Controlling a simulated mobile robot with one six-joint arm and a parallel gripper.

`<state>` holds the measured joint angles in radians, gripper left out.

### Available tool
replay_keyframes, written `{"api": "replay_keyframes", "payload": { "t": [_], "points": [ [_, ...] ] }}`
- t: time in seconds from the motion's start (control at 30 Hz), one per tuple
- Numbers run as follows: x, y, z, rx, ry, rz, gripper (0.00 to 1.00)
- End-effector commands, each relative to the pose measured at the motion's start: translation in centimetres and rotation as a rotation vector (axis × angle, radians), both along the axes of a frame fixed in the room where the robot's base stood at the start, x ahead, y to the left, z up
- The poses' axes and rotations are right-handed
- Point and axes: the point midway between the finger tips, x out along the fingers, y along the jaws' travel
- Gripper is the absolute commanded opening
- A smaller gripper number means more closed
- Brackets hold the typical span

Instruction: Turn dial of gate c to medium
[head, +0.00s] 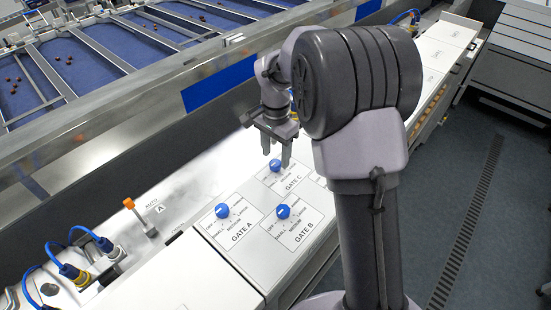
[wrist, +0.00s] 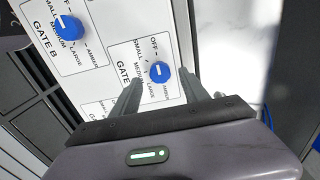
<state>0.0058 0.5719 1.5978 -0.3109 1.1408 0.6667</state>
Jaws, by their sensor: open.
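The gate C dial (head: 275,165) is a round blue knob on a white labelled card, set in the white panel. It also shows in the wrist view (wrist: 159,72), where its white mark appears to point at OFF. MEDIUM is printed to the left of the knob there. My gripper (head: 277,160) is open, its fingers pointing down at the gate C card. In the wrist view my gripper (wrist: 161,77) has one finger to each side of the knob, with a gap on both sides. I cannot tell how high the fingertips are above the knob. The left finger partly hides the card's name.
The gate A dial (head: 222,211) and gate B dial (head: 283,211) are close by; gate B's dial also shows in the wrist view (wrist: 69,27). An orange-topped lever (head: 129,203) and blue cables (head: 68,271) are at the left. A metal conveyor rail runs behind.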

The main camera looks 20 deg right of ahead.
Motion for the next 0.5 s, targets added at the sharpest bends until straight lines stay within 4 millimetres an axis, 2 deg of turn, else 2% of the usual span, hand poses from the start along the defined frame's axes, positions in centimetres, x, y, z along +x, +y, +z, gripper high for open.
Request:
{"api": "replay_keyframes", "payload": {
  "t": [0.1, 0.2, 0.47, 0.5],
  "points": [
    [0.0, 0.0, -1.6, 0.001, 0.001, 0.001, 0.53],
    [0.0, 0.0, -2.2, 0.000, 0.000, 0.001, 0.53],
    [0.0, 0.0, -2.4, 0.000, -0.001, 0.001, 0.53],
    [0.0, 0.0, -2.4, 0.000, -0.001, 0.001, 0.47]
  ]
}}
